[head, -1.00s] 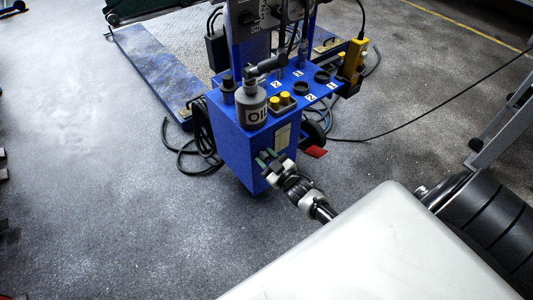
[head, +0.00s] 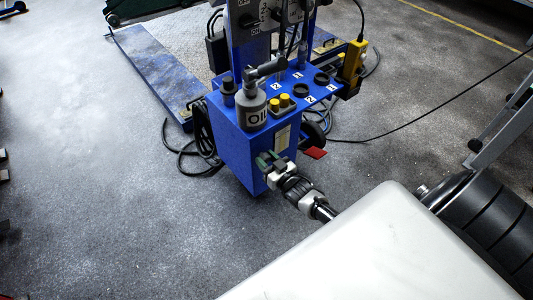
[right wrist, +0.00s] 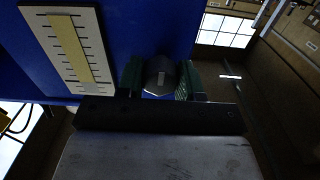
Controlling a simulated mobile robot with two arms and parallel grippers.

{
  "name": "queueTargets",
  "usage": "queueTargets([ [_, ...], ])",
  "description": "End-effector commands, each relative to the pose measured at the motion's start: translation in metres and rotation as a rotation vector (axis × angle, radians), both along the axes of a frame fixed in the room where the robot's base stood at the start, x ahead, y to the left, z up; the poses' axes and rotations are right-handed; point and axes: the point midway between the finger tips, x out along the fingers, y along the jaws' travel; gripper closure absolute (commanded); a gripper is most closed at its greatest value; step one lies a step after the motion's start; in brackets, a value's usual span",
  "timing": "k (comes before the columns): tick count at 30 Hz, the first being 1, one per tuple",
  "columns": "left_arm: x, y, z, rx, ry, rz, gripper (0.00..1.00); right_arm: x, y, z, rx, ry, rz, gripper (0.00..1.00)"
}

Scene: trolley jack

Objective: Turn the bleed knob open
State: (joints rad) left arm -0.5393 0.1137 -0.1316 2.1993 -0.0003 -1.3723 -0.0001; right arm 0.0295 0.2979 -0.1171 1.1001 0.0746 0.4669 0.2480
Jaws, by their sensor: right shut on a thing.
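The bleed knob (right wrist: 160,76) is a dark round knob with a small pale mark on its face, on the blue cabinet in the right wrist view. My right gripper (right wrist: 158,80) has its green-padded fingers shut on it, one on each side. In the head view my right gripper (head: 268,159) is at the front face of the blue cabinet (head: 231,148), low on its right side, and its fingers hide the knob. My left gripper is not in view.
A white scale plate (right wrist: 74,48) with a yellow strip is beside the knob. A grey oil bottle (head: 254,106), two yellow buttons (head: 279,102) and black round fittings are on the cabinet top. A black hose (head: 188,152) lies left.

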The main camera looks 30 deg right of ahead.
Motion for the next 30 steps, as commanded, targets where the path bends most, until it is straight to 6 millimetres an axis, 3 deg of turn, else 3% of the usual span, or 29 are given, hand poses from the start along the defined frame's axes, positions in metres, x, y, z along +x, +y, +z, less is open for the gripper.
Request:
queueTargets([
  [5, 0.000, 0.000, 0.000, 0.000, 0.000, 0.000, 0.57, -0.001, 0.000, -0.002, 0.003, 0.004, -0.001, 0.87],
  [6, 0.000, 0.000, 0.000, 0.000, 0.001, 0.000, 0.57, -0.001, 0.000, -0.002, 0.003, 0.004, -0.001, 0.58],
  [10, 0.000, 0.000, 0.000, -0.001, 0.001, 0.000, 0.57, -0.001, 0.000, -0.001, 0.002, 0.003, 0.000, 0.38],
  [20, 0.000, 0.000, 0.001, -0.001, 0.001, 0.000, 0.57, -0.004, 0.000, 0.000, 0.000, 0.002, 0.000, 0.38],
  [23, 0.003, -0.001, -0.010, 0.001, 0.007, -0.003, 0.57, -0.016, -0.001, 0.000, 0.000, 0.002, 0.000, 0.38],
  [30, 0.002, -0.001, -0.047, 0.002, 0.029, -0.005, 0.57, -0.064, -0.005, 0.000, 0.001, 0.005, 0.000, 0.38],
])
